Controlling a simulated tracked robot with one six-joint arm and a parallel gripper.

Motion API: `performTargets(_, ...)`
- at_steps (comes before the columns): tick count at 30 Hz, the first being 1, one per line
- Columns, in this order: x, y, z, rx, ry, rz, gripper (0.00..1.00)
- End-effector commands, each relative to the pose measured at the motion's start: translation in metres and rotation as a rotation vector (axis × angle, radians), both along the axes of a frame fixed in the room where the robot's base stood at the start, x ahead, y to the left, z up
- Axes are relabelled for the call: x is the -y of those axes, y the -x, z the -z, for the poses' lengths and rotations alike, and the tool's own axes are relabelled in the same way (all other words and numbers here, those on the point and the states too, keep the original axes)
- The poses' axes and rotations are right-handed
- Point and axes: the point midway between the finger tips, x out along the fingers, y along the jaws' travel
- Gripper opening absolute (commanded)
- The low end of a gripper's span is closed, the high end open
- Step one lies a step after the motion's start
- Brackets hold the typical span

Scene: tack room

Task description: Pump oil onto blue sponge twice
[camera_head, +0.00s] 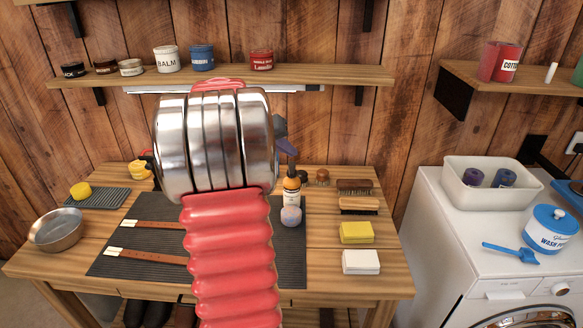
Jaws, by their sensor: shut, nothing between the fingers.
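My red and silver arm fills the middle of the camera view and hides most of my gripper. A dark purplish tip of my gripper (287,147) shows to the right of the silver joint, shut and empty. Just below it stands an upright bottle (291,190) with a dark top and orange and white body. A small gap seems to separate them; whether they touch is hard to tell. The bottle's pump head is not clear.
The ribbed dark mat (130,265) bears brown leather straps (150,256). Brushes (357,205), a yellow block (356,232) and a white block (361,262) lie to the right. A metal bowl (57,230) stands left. A shelf (330,75) with jars hangs above.

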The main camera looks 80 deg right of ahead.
Motion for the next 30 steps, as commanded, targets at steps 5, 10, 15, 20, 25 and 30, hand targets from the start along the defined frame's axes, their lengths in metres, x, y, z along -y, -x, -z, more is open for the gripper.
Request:
performTargets(5,0.0,0.0,-0.014,0.0,0.002,0.0,0.0)
performTargets(10,0.0,0.0,-0.026,0.001,0.002,0.0,0.0)
performTargets(15,0.0,0.0,-0.034,0.0,0.001,-0.001,0.0)
performTargets(20,0.0,0.0,-0.035,-0.001,0.0,-0.001,0.0)
performTargets(25,0.0,0.0,-0.035,-0.001,0.001,0.0,0.0)
performTargets(30,0.0,0.0,-0.035,-0.001,0.001,0.0,0.0)
